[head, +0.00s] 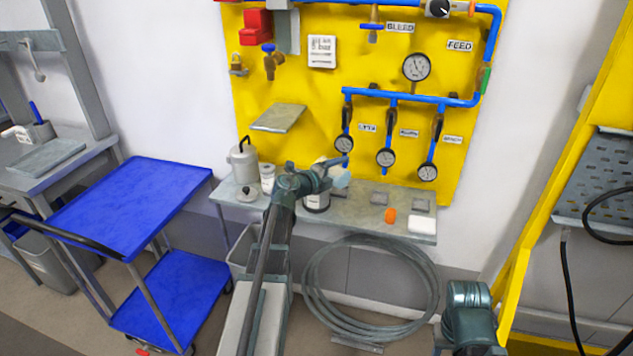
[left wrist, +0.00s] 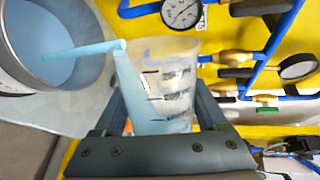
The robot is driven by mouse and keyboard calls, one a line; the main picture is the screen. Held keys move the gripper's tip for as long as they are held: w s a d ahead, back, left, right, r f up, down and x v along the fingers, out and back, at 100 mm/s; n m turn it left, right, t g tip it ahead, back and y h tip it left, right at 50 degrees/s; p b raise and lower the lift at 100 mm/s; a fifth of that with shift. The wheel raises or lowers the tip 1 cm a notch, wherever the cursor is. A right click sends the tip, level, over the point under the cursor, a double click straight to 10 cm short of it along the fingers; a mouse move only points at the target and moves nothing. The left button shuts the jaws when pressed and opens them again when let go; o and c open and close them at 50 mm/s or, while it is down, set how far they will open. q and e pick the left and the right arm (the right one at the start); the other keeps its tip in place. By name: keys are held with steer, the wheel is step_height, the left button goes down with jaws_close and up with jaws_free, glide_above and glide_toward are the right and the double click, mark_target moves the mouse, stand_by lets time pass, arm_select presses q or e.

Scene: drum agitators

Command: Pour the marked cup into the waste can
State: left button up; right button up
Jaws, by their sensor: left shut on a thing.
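My left gripper (head: 333,170) is shut on the marked cup, above the bench. The cup (left wrist: 168,85) is clear with dark marks and sits between the two fingers in the left wrist view. A pale blue stream (left wrist: 85,50) runs from its lip into an open metal can (left wrist: 97,77). Pale blue liquid (left wrist: 38,42) lies inside this can. In the head view the cup (head: 342,180) is a small pale blue shape, and the can (head: 317,207) stands below the gripper, partly hidden by it. My right gripper does not show; only part of my right arm is at the bottom right.
The grey bench (head: 362,217) also carries a grey canister (head: 243,163), a white jar (head: 267,178), an orange item (head: 390,215) and a white block (head: 422,225). A yellow panel (head: 300,90) with blue pipes and gauges stands behind. A coiled hose (head: 312,300) hangs below.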

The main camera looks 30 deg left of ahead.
arm_select(q)
steer(key=shift+r+n, duration=0.2)
steer(key=shift+n, duration=0.1)
steer(key=shift+a+f, duration=0.1)
steer(key=shift+f, duration=0.05)
stand_by(0.6)
steer(key=shift+r, duration=0.2)
steer(key=shift+s+d+f+m+b, duration=0.1)
steer(key=shift+d+f+m+b, duration=0.2)
steer(key=shift+f+m+b, duration=0.3)
steer(key=d+m+y, duration=0.1)
steer(key=m, duration=0.1)
steer(key=shift+s+d+m, duration=0.1)
steer(key=shift+d+m, duration=0.05)
steer(key=shift+m, duration=0.25)
steer(key=shift+r, duration=0.15)
steer(key=shift+f, duration=0.2)
